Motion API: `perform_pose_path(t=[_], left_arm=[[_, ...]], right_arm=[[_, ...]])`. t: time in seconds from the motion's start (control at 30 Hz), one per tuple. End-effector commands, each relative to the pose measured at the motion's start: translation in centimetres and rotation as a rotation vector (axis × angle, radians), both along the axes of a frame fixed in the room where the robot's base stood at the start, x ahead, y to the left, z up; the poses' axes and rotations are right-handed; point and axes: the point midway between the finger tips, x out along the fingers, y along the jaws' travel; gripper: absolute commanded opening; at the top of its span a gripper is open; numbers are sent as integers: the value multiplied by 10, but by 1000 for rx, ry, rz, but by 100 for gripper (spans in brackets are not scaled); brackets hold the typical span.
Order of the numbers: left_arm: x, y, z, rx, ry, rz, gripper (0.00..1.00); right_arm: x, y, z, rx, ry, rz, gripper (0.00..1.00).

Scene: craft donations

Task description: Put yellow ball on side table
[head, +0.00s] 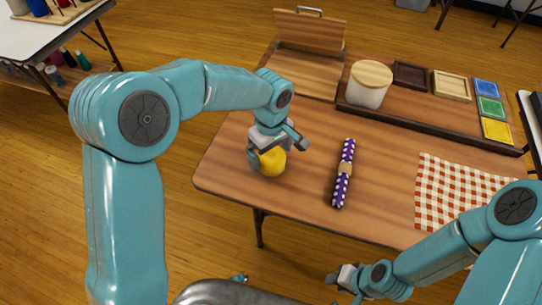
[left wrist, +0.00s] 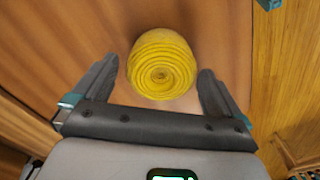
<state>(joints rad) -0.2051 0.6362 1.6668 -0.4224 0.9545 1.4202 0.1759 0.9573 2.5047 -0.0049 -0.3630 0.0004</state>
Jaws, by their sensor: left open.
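The yellow ball (head: 271,163) rests on the wooden table near its left front corner. In the left wrist view the ball (left wrist: 161,64) has ridged, wound rings like yarn. My left gripper (head: 278,150) is right over it, open, with one finger on each side; gaps show between fingers and ball in the left wrist view. My right gripper (head: 343,279) is low in front of the table, away from the ball; its jaws are too small to read. A white-topped table (head: 30,42) stands at the upper left; I cannot tell if it is the side table.
A purple dotted roll (head: 346,160) lies right of the ball. Behind are an open wooden box (head: 305,72), a lidded white jar (head: 367,92) and a tray (head: 440,137) with coloured squares. A checked cloth (head: 450,190) lies at the right. The wood between ball and roll is clear.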

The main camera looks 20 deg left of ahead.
Motion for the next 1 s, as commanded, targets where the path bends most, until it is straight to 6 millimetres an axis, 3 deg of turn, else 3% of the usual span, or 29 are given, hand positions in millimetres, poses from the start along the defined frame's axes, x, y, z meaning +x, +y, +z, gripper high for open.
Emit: perform_pose_path(t=[0.2, 0.4, 0.6, 1.0], left_arm=[[1, 0, 56, -1, -4, 0, 100], [0, 0, 87, 0, -2, -2, 100], [0, 0, 96, 1, 1, -1, 100], [0, 0, 96, 1, 1, -1, 100]], right_arm=[[0, 0, 7, 0, 0, 0, 33], [0, 0, 11, 0, 0, 0, 33], [0, 0, 11, 0, 0, 0, 33], [0, 0, 11, 0, 0, 0, 33]])
